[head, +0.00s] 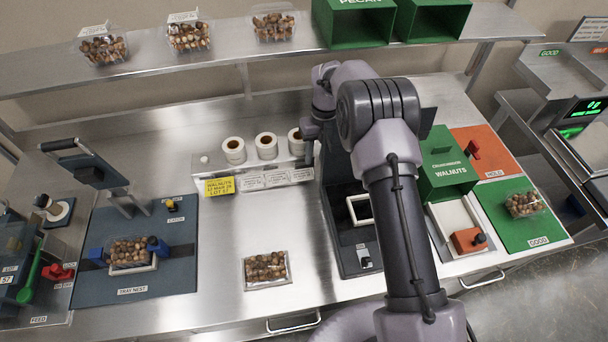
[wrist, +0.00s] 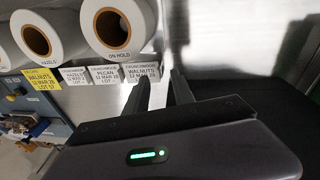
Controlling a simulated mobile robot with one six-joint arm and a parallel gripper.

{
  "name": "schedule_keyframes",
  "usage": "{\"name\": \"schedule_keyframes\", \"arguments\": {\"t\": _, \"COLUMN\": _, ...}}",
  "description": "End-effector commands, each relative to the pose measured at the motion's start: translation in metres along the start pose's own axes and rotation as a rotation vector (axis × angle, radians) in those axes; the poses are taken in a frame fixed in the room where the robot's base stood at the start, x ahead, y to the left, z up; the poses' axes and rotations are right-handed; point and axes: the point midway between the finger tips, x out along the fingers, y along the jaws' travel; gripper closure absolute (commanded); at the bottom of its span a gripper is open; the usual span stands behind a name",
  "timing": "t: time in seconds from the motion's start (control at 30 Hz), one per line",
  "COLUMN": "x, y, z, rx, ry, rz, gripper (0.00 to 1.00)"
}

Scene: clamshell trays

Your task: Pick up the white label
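Several small white labels hang in a row along the front of the roll holder. In the wrist view they read hazels (wrist: 75,77), pecan (wrist: 104,75) and walnuts (wrist: 139,71). The head view shows the row too, with the right-hand white label (head: 302,175) closest to my gripper. In the head view my arm partly hides the gripper.
A yellow walnuts label (head: 219,187) hangs at the row's left end. White rolls (head: 266,146) stand above the labels. A filled clamshell (head: 266,269) sits on the bench in front, another in the tray nest (head: 130,252). The bench between is clear.

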Motion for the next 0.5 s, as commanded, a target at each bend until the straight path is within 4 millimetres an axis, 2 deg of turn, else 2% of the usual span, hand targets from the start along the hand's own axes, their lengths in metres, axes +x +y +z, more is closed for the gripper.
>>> {"name": "schedule_keyframes", "arguments": {"t": 0.03, "x": 0.013, "y": 0.001, "z": -0.002, "rx": -0.002, "ry": 0.004, "rz": 0.0, "gripper": 0.7}}
{"name": "schedule_keyframes", "arguments": {"t": 0.17, "x": 0.034, "y": 0.002, "z": -0.003, "rx": -0.002, "ry": 0.002, "rz": 0.0, "gripper": 0.7}}
{"name": "schedule_keyframes", "arguments": {"t": 0.4, "x": 0.038, "y": 0.002, "z": -0.003, "rx": -0.002, "ry": 0.0, "rz": 0.0, "gripper": 0.7}}
{"name": "schedule_keyframes", "arguments": {"t": 0.43, "x": 0.038, "y": 0.002, "z": -0.003, "rx": -0.002, "ry": 0.0, "rz": 0.0, "gripper": 0.72}}
{"name": "schedule_keyframes", "arguments": {"t": 0.5, "x": 0.038, "y": 0.002, "z": -0.003, "rx": -0.002, "ry": 0.0, "rz": 0.0, "gripper": 0.86}}
